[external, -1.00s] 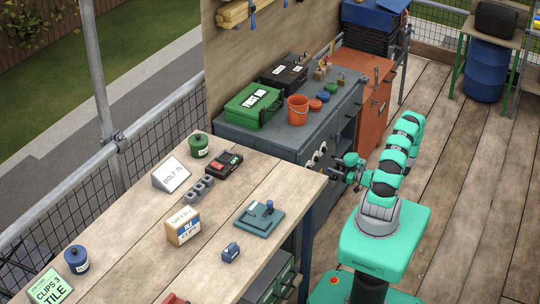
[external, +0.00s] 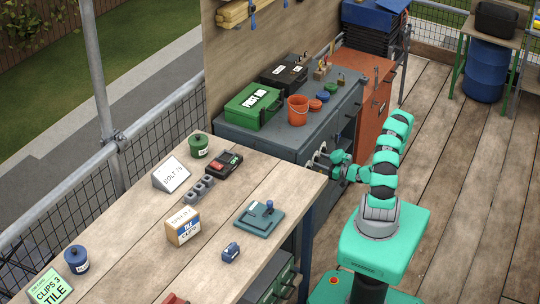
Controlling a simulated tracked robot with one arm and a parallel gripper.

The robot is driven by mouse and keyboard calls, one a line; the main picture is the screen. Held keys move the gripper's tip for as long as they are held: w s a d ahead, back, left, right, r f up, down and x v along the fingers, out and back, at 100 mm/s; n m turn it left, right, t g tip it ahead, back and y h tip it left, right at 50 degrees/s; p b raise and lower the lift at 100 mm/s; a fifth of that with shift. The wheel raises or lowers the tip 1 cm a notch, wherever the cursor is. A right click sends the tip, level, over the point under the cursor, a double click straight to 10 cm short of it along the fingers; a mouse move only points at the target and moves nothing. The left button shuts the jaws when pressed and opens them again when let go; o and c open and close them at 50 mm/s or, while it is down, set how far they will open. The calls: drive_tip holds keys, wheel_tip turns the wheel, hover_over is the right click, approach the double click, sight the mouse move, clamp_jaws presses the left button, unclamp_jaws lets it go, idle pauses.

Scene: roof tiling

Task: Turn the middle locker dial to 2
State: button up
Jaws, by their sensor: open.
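The locker dials (external: 319,158) are small pale round knobs on the front of the dark grey cabinet (external: 262,140). They are partly hidden behind my gripper and the bench corner, and their numbers are too small to read. My gripper (external: 329,161) is at the cabinet front, right by the dials. It is open. I cannot tell whether its fingers are around the middle dial or only in front of it.
The wooden workbench (external: 215,240) is close on the left, its corner near my gripper. A green first aid case (external: 253,105) and an orange bucket (external: 297,110) stand on the cabinet. An orange cabinet (external: 372,85) stands behind. The deck (external: 470,190) to the right is clear.

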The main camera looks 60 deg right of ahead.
drive_tip(key=c, duration=1)
drive_tip(key=shift+m+p, duration=0.3)
drive_tip(key=shift+p, duration=0.1)
drive_tip(key=shift+o, duration=0.2)
drive_tip(key=m+p, duration=0.2)
drive_tip(key=shift+r+m+p, duration=0.2)
drive_tip(key=shift+m+p, duration=0.1)
drive_tip(key=shift+p, duration=0.1)
drive_tip(key=m+p, duration=0.2)
drive_tip(key=m, duration=0.1)
drive_tip(key=shift+m+p, duration=0.3)
drive_tip(key=m+p, duration=0.1)
drive_tip(key=m, duration=0.2)
drive_tip(key=shift+p, duration=0.35)
drive_tip(key=shift+f+m+p, duration=0.15)
drive_tip(key=shift+m+p, duration=0.45)
drive_tip(key=shift+m, duration=1.5)
drive_tip(key=shift+d, duration=0.1)
